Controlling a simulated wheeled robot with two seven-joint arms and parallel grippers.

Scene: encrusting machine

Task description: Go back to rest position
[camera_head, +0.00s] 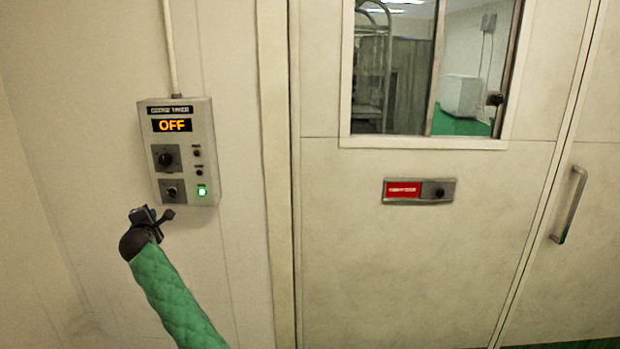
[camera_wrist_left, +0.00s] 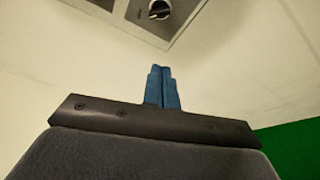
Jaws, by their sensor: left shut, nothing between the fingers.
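My left gripper (camera_head: 148,214) is just below the lower left of a grey control box in the head view, at the end of my green-sleeved arm. In the left wrist view its blue fingers (camera_wrist_left: 163,86) are together, shut and empty. The control box (camera_head: 205,135) is on the wall. Its display (camera_head: 172,125) reads OFF in orange. Two dark knobs sit on its left side and a green light (camera_head: 202,191) glows at the lower right. A knob (camera_wrist_left: 159,10) on the box shows in the left wrist view, apart from the fingertips. My right gripper is not in view.
A cream door (camera_head: 430,260) with a window (camera_head: 400,70) stands right of the box. It carries a latch plate with a red label (camera_head: 403,190). A metal handle (camera_head: 570,205) is at the far right. The wall left of the box is bare.

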